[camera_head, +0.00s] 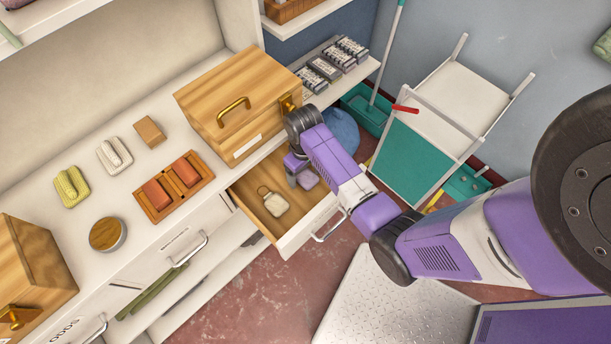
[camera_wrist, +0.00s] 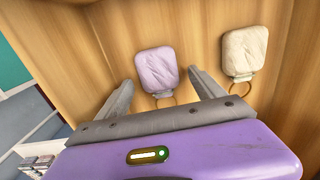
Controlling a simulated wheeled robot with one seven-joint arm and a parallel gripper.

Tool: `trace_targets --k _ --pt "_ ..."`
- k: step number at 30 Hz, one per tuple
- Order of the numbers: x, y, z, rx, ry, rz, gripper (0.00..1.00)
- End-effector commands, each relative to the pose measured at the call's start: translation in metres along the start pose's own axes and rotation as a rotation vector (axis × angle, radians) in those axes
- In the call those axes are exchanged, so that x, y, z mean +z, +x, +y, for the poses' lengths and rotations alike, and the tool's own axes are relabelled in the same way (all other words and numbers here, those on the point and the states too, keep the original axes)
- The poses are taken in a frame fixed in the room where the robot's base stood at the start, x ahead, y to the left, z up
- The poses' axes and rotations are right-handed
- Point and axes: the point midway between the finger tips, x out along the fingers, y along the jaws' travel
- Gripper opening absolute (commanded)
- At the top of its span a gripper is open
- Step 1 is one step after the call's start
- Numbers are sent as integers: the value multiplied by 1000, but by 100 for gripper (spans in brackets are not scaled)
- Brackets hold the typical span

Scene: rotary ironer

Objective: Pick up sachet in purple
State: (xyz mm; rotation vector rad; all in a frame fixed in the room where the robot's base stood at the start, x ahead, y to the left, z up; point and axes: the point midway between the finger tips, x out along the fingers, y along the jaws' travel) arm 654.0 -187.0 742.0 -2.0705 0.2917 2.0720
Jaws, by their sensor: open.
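The purple sachet (camera_wrist: 157,70) is a small padded pouch with a ring at one end. It lies in the open wooden drawer (camera_head: 253,200). In the wrist view it sits between and beyond my two open fingers, with its ring (camera_wrist: 165,98) toward me. In the head view a bit of the purple sachet (camera_head: 308,180) shows beside my gripper (camera_head: 300,180), which reaches down into the drawer. The gripper (camera_wrist: 160,92) is open and holds nothing. I cannot tell how far the fingertips are above the drawer floor.
A cream sachet (camera_head: 276,204) with a ring lies in the same drawer; it shows to the right in the wrist view (camera_wrist: 244,50). The drawer's walls stand close around my gripper. A wooden box (camera_head: 235,100) with a brass handle stands on the counter behind the drawer.

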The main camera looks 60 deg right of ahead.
Motion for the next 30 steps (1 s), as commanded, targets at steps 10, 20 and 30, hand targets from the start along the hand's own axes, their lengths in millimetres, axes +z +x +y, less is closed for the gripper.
trace_targets --k 10,20,30 --pt "0 0 0 0 0 1 31" --pt "0 -1 0 0 0 1 13" --pt "14 -10 0 -1 1 -1 13"
